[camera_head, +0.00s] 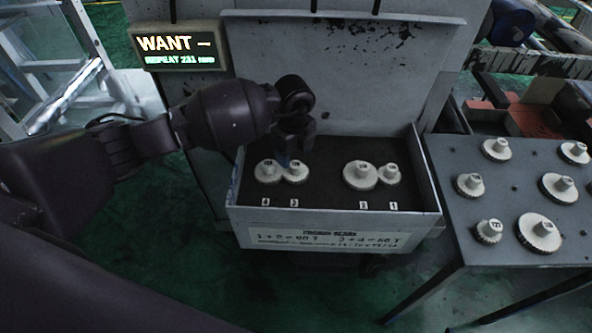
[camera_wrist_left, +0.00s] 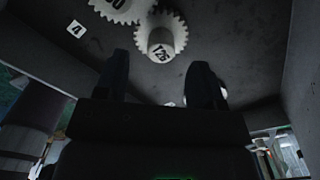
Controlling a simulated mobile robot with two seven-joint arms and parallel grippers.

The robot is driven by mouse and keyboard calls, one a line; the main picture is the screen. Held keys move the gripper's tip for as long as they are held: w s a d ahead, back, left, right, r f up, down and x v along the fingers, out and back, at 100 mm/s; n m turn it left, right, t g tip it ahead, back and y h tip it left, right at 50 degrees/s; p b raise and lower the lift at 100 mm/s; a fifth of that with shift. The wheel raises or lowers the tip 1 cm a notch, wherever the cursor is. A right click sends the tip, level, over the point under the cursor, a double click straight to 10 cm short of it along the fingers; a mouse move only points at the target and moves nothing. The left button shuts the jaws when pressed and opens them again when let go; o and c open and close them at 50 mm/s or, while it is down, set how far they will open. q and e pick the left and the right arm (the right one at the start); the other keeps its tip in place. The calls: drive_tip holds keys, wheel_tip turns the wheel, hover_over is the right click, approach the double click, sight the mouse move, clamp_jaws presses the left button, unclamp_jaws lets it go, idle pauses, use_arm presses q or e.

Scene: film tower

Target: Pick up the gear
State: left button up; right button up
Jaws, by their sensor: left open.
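The task does not say which gear; several white gears with hubs are in view. In the head view, two meshed gears, above labels 4 (camera_head: 266,173) and 3 (camera_head: 294,174), sit at the left of the tray (camera_head: 235,203). Gears above labels 2 (camera_head: 360,177) and 1 (camera_head: 390,175) sit to the right. My left gripper (camera_head: 287,154) hangs over the left pair, nearest the gear above label 3. In the left wrist view its open fingers (camera_wrist_left: 159,66) point towards that gear (camera_wrist_left: 160,38), which lies between and beyond the tips. The jaws look empty; contact cannot be told.
A grey table (camera_head: 470,217) at the right holds several more gears. The tray has raised walls and a tall back panel (camera_head: 350,75). A lit sign (camera_head: 180,47) reading "WANT" stands at the upper left. The tray's dark floor is bare between the two pairs.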

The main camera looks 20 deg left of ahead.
sight(296, 164)
use_arm(q)
drive_tip(key=f+b, duration=0.1)
drive_tip(key=f, duration=0.4)
drive_tip(key=shift+d, duration=0.2)
drive_tip(key=shift+r, duration=0.1)
drive_tip(key=shift+c, duration=0.3)
drive_tip(key=c, duration=1)
